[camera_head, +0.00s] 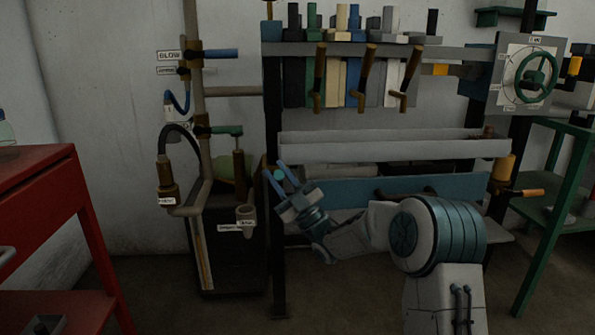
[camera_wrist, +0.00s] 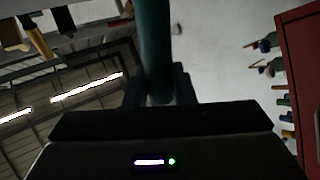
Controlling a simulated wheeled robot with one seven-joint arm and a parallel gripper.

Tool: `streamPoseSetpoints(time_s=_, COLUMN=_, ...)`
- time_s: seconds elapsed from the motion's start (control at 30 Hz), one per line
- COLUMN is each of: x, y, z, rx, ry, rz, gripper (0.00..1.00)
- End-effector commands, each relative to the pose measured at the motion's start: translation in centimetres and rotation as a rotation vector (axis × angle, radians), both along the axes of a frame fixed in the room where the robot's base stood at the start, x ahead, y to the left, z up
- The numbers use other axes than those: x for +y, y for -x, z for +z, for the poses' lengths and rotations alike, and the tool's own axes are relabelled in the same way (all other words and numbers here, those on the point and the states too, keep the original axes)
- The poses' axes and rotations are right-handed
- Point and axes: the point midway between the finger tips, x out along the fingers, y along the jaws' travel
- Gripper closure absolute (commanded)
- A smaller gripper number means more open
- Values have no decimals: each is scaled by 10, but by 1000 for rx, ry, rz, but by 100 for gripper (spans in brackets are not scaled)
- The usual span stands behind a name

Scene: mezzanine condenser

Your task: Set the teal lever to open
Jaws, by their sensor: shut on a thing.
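The teal lever (camera_wrist: 155,45) shows in the wrist view as a dark teal bar running up between the two fingers of my gripper (camera_wrist: 158,85). My gripper is shut on it. In the head view my gripper (camera_head: 277,172) is beside the dark upright post left of the bench, with a small teal end of the lever (camera_head: 279,175) showing between its fingers. The rest of the lever, its pivot and any open or closed marking are hidden by the gripper or too dark to tell.
A pipe stand (camera_head: 198,90) with a blue lever (camera_head: 220,53) and a green lever (camera_head: 226,131) rises left of my gripper. Brown-handled levers (camera_head: 366,75) hang above the white trough (camera_head: 390,151). A red table (camera_head: 35,200) stands left, and a green handwheel (camera_head: 536,77) is at upper right.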

Motion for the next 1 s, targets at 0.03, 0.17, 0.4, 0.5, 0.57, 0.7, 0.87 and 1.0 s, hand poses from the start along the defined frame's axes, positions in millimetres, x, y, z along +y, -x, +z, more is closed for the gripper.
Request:
streamPoseSetpoints(time_s=0.03, x=3, y=1, z=-2, rx=-8, ry=-2, rz=4, gripper=100)
streamPoseSetpoints(time_s=0.17, x=9, y=4, z=-3, rx=-21, ry=-2, rz=14, gripper=100)
streamPoseSetpoints(time_s=0.4, x=10, y=5, z=-3, rx=-24, ry=-3, rz=16, gripper=100)
streamPoseSetpoints(time_s=0.5, x=10, y=5, z=-3, rx=-24, ry=-3, rz=16, gripper=100)
streamPoseSetpoints(time_s=0.57, x=10, y=5, z=-3, rx=-24, ry=-3, rz=16, gripper=72)
streamPoseSetpoints(time_s=0.7, x=9, y=4, z=-3, rx=-24, ry=-3, rz=14, gripper=57)
streamPoseSetpoints(time_s=0.87, x=8, y=4, z=-3, rx=-24, ry=-4, rz=13, gripper=57)
streamPoseSetpoints(time_s=1.0, x=5, y=5, z=-6, rx=-24, ry=-3, rz=12, gripper=57)
